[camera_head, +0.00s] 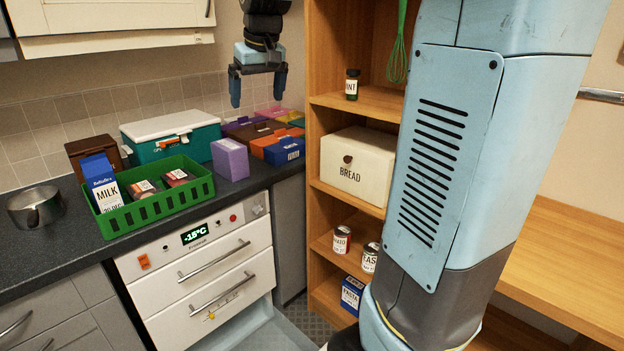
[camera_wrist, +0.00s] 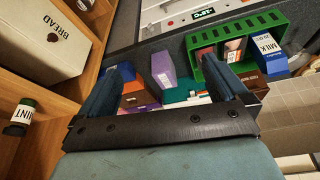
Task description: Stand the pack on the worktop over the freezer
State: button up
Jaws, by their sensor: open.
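My gripper (camera_head: 258,88) hangs open and empty above the worktop's right end, pointing down; its two fingers also show in the wrist view (camera_wrist: 172,85). The white freezer (camera_head: 205,270) has a -15°C display and two drawers. The dark worktop (camera_head: 75,245) runs over it. Which item is the pack is not certain. A purple carton (camera_head: 230,160) stands upright at the worktop's right part, also seen between the fingers in the wrist view (camera_wrist: 163,68). A dark red pack (camera_head: 176,177) and a brown pack (camera_head: 142,188) lie in the green crate (camera_head: 165,208).
A milk carton (camera_head: 102,182) stands in the crate. A teal cool box (camera_head: 170,135), a metal pot (camera_head: 36,207) and several coloured boxes (camera_head: 284,151) crowd the worktop. A wooden shelf (camera_head: 335,195) with a bread bin (camera_head: 356,165) rises at right. Bare worktop shows at front left.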

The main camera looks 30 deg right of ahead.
jog(key=s+f, duration=0.5)
jog(key=s, duration=0.7)
jog(key=s+f+m+t, duration=0.1)
jog(key=s+f, duration=0.4)
jog(key=s, duration=0.8)
jog(key=shift+s+d+t, duration=0.15)
jog(key=shift+s+t, duration=0.1)
jog(key=shift+t, duration=0.05)
jog(key=shift+c, duration=0.3)
